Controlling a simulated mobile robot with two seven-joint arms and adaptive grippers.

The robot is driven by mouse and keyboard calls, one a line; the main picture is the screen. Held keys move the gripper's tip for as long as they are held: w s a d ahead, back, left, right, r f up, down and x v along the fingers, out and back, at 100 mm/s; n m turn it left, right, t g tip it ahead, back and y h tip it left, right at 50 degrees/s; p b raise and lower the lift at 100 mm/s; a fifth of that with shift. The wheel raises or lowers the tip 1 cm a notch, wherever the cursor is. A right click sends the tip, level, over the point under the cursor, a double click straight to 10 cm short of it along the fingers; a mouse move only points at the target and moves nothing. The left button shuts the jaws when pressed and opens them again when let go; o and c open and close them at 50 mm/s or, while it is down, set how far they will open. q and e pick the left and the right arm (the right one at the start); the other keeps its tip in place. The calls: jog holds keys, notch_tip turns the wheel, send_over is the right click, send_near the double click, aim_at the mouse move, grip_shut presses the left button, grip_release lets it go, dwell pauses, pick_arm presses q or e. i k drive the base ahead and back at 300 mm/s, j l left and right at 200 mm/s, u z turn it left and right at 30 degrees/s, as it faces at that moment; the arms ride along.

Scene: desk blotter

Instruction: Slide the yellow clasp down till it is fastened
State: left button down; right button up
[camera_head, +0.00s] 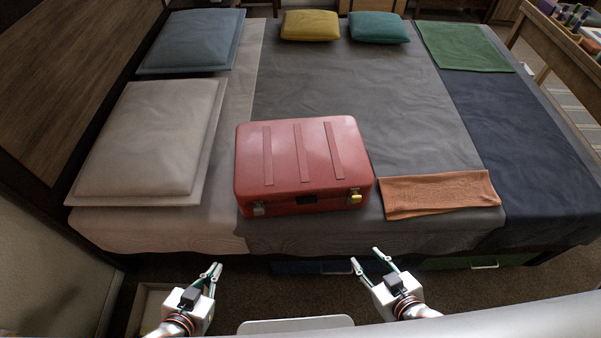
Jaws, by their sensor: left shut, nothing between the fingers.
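A red suitcase (300,160) lies flat with its lid down on the bed. The yellow clasp (355,196) is on its front face near the right corner. It is too small to tell whether it is fastened. A metal-grey clasp (259,209) is near the front left corner, and a dark handle (307,200) sits between them. My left gripper (214,267) is shut and empty, in front of the bed and below left of the suitcase. My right gripper (366,257) is open and empty, in front of the bed and below the yellow clasp, apart from it.
An orange towel (440,193) lies right of the suitcase. A pale pillow (153,135) lies to its left. Yellow (310,25) and teal (378,27) pillows are at the back. The grey bedding (330,80) behind the suitcase is clear. The bed's front edge is near both grippers.

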aim_at(355, 198)
jog(key=i+z, duration=0.1)
jog(key=z, duration=0.65)
